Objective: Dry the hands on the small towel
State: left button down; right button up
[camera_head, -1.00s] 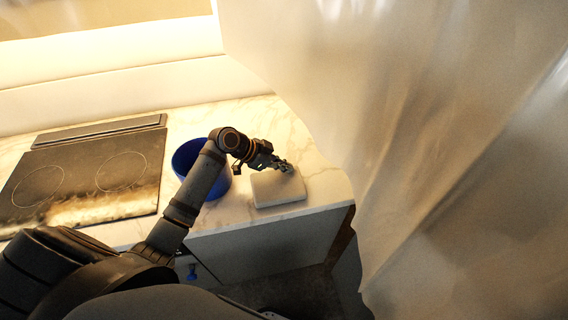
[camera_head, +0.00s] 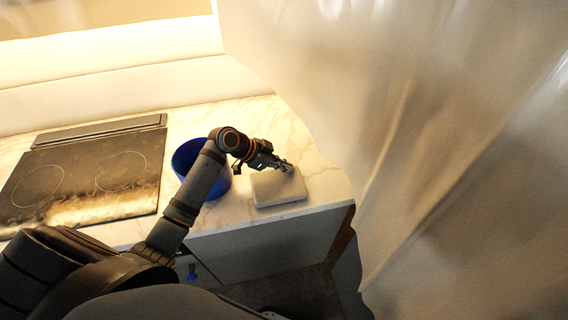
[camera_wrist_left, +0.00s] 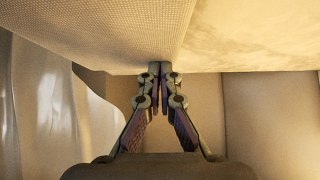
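The small towel (camera_head: 277,190) is a folded, pale, thick pad lying on the marble counter near its front edge. In the left wrist view its woven surface (camera_wrist_left: 95,28) fills the upper left. My left gripper (camera_head: 287,168) is over the towel's top in the head view. In the left wrist view its fingertips (camera_wrist_left: 160,70) are together, with nothing seen between them, and overlap the towel's edge. I cannot tell for sure whether they touch the cloth. My right gripper is in neither view.
A blue bowl or bucket (camera_head: 188,156) stands left of the towel, partly behind my left arm. A black cooktop (camera_head: 85,178) is farther left. A large pale translucent curtain (camera_head: 430,130) hangs on the right. The marble counter (camera_head: 285,125) is clear behind the towel.

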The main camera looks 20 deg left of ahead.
pick_arm(q)
notch_tip(320, 180, up, 10)
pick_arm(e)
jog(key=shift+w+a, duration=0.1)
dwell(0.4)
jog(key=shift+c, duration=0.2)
